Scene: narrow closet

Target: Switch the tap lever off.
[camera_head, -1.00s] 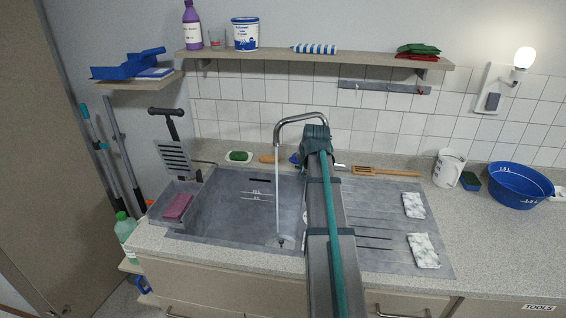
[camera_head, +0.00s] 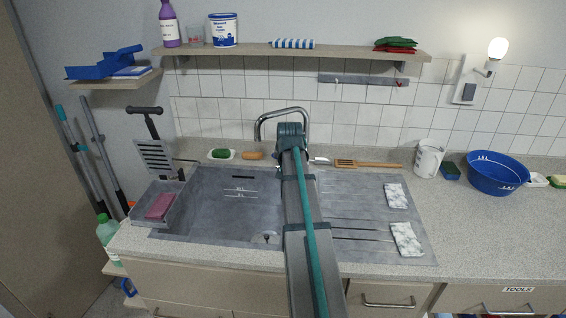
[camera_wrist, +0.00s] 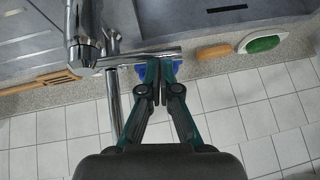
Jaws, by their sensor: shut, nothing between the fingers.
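The chrome tap stands behind the sink, and its arched spout (camera_head: 262,122) shows in the head view. No water stream shows below the spout. In the wrist view the tap body (camera_wrist: 84,28) is at the upper left, and a thin chrome lever (camera_wrist: 140,57) reaches right from it. My gripper (camera_wrist: 158,66) is shut and empty, with its blue-edged fingertips right at the lever's outer part. I cannot tell whether they touch it. In the head view my arm hides the fingertips and the lever.
The sink (camera_head: 215,205) holds a pink sponge (camera_head: 160,206) in a caddy at its left. The shelf (camera_head: 300,51) runs above. A mug (camera_head: 428,158) and blue basin (camera_head: 497,173) stand right.

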